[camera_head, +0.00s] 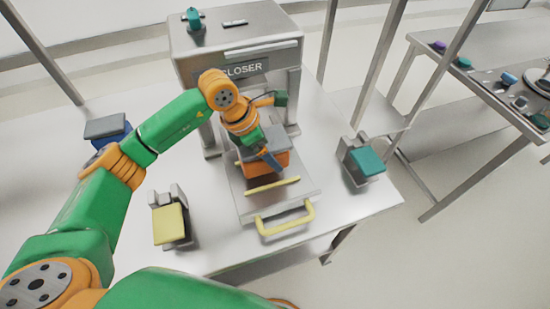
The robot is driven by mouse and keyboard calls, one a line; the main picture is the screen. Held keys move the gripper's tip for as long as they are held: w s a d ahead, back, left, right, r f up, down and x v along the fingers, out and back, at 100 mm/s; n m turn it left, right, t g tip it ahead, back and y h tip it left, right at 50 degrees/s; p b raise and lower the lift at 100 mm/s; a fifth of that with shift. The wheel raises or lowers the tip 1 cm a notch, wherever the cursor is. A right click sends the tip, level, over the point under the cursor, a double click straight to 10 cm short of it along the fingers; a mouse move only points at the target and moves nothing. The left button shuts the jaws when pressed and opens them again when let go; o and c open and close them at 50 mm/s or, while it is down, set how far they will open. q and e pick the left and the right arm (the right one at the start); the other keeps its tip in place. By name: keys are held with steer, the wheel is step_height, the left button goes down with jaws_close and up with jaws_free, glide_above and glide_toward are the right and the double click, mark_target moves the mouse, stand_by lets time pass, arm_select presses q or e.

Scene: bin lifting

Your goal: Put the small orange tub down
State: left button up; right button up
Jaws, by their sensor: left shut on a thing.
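The small orange tub (281,160), with a grey top, is at the sliding tray (275,197) of the machine marked "CLOSER" (236,40). My left gripper (268,156) reaches down over the tub from the left and is shut on it. The gripper and wrist hide part of the tub. I cannot tell whether the tub's underside touches the tray. My right gripper is out of view.
A yellow-topped block (170,224) stands left of the tray and a teal-topped block (366,160) stands right of it. A blue tub with a grey top (107,128) is at the far left. A yellow handle (286,220) sticks out in front of the tray. Another table (480,50) stands at right.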

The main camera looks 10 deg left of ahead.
arm_select(q)
step_height(320, 180, down, 3)
steer(key=shift+d+f+p, duration=0.1)
steer(key=shift+f+p, duration=0.1)
steer(key=shift+p, duration=0.1)
steer(key=shift+w+d+f, duration=0.15)
steer(key=shift+f, duration=0.3)
steer(key=o, duration=1.5)
steer(key=shift+c, duration=0.2)
steer(key=shift+r, duration=0.35)
steer(key=b+v, duration=0.3)
steer(key=v, duration=0.8)
steer(key=shift+a+r, duration=0.2)
steer(key=shift+r, duration=0.15)
